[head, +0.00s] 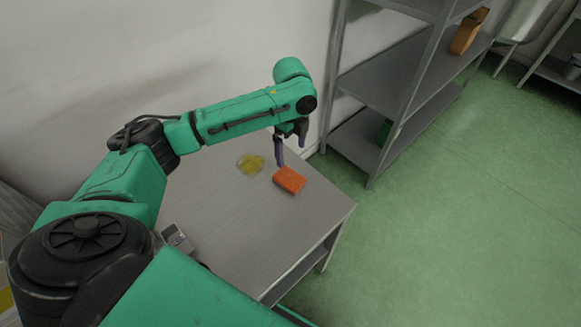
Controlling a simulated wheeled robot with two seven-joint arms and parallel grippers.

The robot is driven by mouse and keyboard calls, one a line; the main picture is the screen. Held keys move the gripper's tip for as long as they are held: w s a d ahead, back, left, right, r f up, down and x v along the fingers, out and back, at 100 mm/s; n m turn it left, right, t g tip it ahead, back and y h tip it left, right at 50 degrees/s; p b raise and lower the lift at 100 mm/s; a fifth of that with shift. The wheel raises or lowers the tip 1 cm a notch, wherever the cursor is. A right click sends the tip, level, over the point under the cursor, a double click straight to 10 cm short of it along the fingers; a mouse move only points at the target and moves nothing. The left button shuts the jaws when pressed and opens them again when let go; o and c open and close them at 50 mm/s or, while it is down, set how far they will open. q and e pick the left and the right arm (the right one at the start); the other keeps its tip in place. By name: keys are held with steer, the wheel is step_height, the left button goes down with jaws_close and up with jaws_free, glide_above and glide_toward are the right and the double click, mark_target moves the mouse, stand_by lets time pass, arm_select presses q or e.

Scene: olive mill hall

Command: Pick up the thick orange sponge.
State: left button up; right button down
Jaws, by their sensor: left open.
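The thick orange sponge (289,180) lies flat on the grey table (230,215), near its far right corner. My left gripper (291,148) points down above the table, just behind and above the sponge in the head view. Its fingers are apart with nothing between them. One fingertip appears close to the sponge's upper left edge; I cannot tell whether it touches. My right gripper is not in view.
A small grey device (175,236) lies nearer on the table. A grey shelf unit (385,85) stands beyond the table, against the wall. Green floor (450,220) is open at the right.

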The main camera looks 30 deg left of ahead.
mark_target(289, 177)
arm_select(q)
steer(key=f, duration=0.1)
steer(key=s+f, duration=0.1)
steer(key=f, duration=0.1)
steer(key=shift+s+d+f+p, duration=0.2)
steer(key=shift+s+f+p, duration=0.05)
steer(key=shift+f+p, duration=0.05)
steer(key=shift+w+a+f, duration=0.15)
steer(key=shift+f, duration=0.6)
steer(key=f, duration=0.2)
steer(key=f+p, duration=0.1)
steer(key=f, duration=0.2)
steer(key=shift+w+a+f, duration=0.2)
steer(key=shift+w+f, duration=0.05)
steer(key=shift+f, duration=0.05)
steer(key=shift+s+f, duration=0.1)
steer(key=shift+f, duration=0.05)
steer(key=shift+c, duration=0.9)
steer(key=c, duration=1)
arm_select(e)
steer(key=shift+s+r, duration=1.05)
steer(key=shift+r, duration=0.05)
